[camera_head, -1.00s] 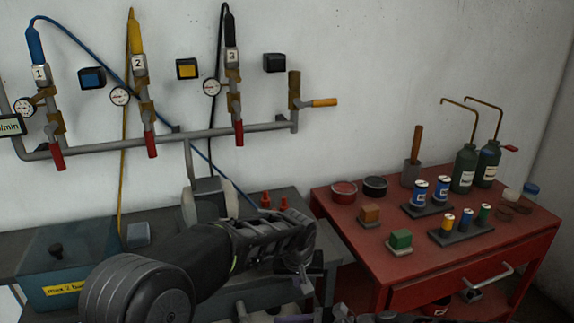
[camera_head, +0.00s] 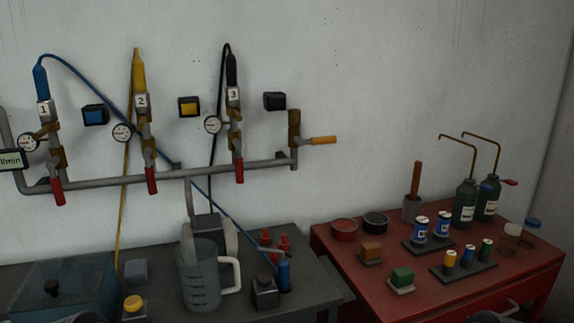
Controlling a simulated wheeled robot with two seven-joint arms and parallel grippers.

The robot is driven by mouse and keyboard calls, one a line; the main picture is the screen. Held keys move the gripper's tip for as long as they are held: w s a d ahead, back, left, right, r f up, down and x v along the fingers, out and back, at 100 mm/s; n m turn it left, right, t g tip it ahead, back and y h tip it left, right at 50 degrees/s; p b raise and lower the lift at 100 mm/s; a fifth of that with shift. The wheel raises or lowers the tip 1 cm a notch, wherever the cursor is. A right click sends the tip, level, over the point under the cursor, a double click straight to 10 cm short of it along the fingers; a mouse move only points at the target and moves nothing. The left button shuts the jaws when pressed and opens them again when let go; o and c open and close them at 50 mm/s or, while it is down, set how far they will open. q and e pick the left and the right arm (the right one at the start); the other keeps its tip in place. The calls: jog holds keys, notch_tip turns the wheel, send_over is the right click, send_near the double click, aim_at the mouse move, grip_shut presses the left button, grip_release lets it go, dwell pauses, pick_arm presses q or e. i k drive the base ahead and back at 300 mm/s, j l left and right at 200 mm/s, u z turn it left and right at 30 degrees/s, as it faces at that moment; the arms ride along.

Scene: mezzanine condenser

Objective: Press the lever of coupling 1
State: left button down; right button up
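Coupling 1 (camera_head: 55,145) is at the far left of the wall pipe, brass coloured, with a white plate marked 1 (camera_head: 44,111) above it. A blue hose end (camera_head: 40,82) is in its top. A red handle (camera_head: 58,192) hangs down below it, at the pipe. The coupling's small parts are too fine to tell which is its lever. Neither of my grippers is in view; only dark pieces of my arms show at the bottom edge. Nothing touches coupling 1.
Coupling 2 (camera_head: 143,128) and coupling 3 (camera_head: 234,120) stand to the right on the same pipe (camera_head: 105,182). A gauge (camera_head: 28,142) and a display (camera_head: 11,160) are close to coupling 1. Below are a clear jug (camera_head: 200,285), a blue box (camera_head: 70,285) and a red table (camera_head: 420,285).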

aim_at(55, 181)
jog(key=u, duration=1.3)
